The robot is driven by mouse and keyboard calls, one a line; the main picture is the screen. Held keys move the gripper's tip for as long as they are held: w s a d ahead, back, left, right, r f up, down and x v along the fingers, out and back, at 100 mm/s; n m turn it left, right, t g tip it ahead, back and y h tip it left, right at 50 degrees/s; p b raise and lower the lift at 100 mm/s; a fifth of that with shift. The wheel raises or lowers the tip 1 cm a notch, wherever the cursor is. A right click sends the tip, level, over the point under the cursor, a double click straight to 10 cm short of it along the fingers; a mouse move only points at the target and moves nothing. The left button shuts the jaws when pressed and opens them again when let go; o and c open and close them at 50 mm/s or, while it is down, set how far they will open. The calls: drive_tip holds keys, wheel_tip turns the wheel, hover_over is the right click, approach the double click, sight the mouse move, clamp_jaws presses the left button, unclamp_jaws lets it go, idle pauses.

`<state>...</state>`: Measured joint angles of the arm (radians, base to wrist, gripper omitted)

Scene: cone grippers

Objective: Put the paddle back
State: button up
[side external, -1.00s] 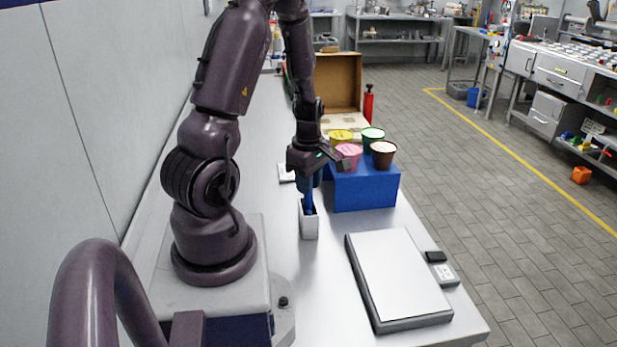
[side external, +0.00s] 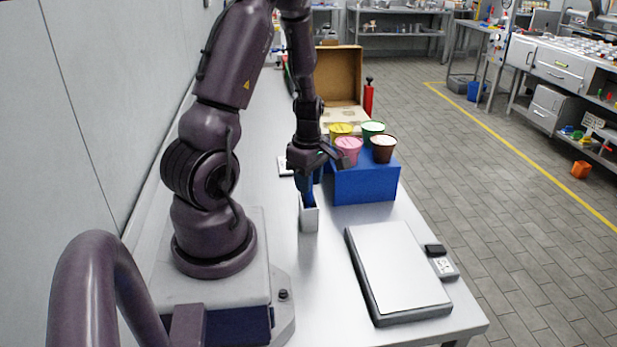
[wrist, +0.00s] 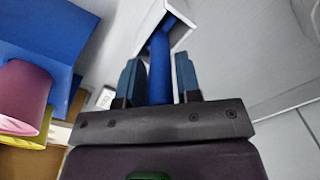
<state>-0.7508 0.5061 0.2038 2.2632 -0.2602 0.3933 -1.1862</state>
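The blue paddle (wrist: 160,70) stands with its lower end in the narrow white holder (side external: 309,219) on the table. In the wrist view its shaft runs into the holder's opening (wrist: 178,24). My gripper (wrist: 159,62) is open around the paddle's upper part, with one finger on each side and a thin gap showing between each finger and the shaft. In the side view my gripper (side external: 308,187) is right above the holder, and its fingers hide part of the paddle. How deep the paddle sits is hidden by the holder's wall.
A blue block (side external: 365,187) with several colored tubs stands just behind and right of the holder. A flat white-topped scale (side external: 400,270) lies at the front right. An open cardboard box (side external: 339,80) stands farther back. Bare table lies around the holder's front.

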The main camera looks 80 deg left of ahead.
drive_tip(key=o, duration=0.3)
drive_tip(key=r+m, duration=0.1)
drive_tip(key=r, duration=0.3)
drive_tip(key=r+m, duration=0.1)
drive_tip(key=r, duration=0.3)
drive_tip(key=r+m, duration=0.1)
drive_tip(key=r, duration=0.3)
drive_tip(key=shift+s+d+r, duration=0.15)
drive_tip(key=shift+d+r, duration=0.2)
drive_tip(key=w+d+r+m+t, duration=0.1)
drive_tip(key=d+r+m, duration=0.5)
drive_tip(key=d+m, duration=0.6)
drive_tip(key=d+r+m+t, duration=0.4)
drive_tip(key=d+r+m, duration=0.2)
drive_tip(key=d+m, duration=0.5)
drive_tip(key=shift+w+d+r+m+t, duration=0.15)
drive_tip(key=shift+w+d+m+t, duration=0.15)
drive_tip(key=shift+w+d+m, duration=0.15)
